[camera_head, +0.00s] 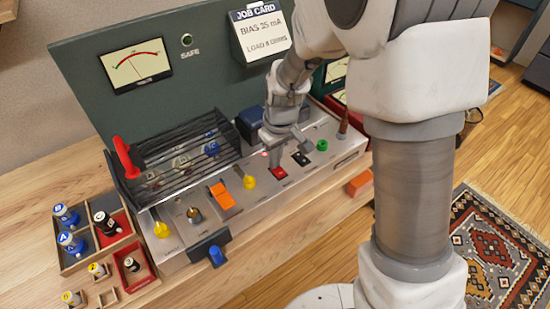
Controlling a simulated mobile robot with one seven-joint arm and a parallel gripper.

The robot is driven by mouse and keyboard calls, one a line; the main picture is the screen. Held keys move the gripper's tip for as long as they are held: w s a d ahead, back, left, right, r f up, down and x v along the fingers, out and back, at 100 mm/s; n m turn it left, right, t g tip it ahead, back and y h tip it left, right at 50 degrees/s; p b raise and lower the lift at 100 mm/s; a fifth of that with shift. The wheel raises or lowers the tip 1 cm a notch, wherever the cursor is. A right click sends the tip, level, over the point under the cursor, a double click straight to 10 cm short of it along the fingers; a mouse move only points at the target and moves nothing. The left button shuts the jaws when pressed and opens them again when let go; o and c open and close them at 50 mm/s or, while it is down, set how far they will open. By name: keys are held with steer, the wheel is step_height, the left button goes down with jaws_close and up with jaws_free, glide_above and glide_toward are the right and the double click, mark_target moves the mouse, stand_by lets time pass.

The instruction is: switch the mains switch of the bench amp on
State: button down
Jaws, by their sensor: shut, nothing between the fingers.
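The bench amp (185,238) stands on a wooden bench, with a sloping pale control panel. The labels are too small to read, so I cannot tell for sure which is the mains switch.
A black cage (180,160) with a red handle (126,158) stands behind the panel. A job card (261,34) hangs on the back board. A wooden tray (74,266) with several tubes is at left.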

mark_target(283, 175)
steer(key=shift+s+d+r, duration=0.1)
steer(key=shift+s+d, duration=0.35)
steer(key=shift+s, duration=0.25)
steer(key=shift+r, duration=0.15)
steer(key=shift+r+p, duration=0.35)
steer(key=shift+p, duration=0.05)
step_height(283, 175, up, 13)
steer(key=s+p, duration=0.1)
steer(key=p, duration=0.3)
steer(key=shift+s+d, duration=0.2)
steer(key=shift+d, duration=0.25)
steer(key=shift+w+a+p, duration=0.45)
steer(key=shift+w+p, duration=0.15)
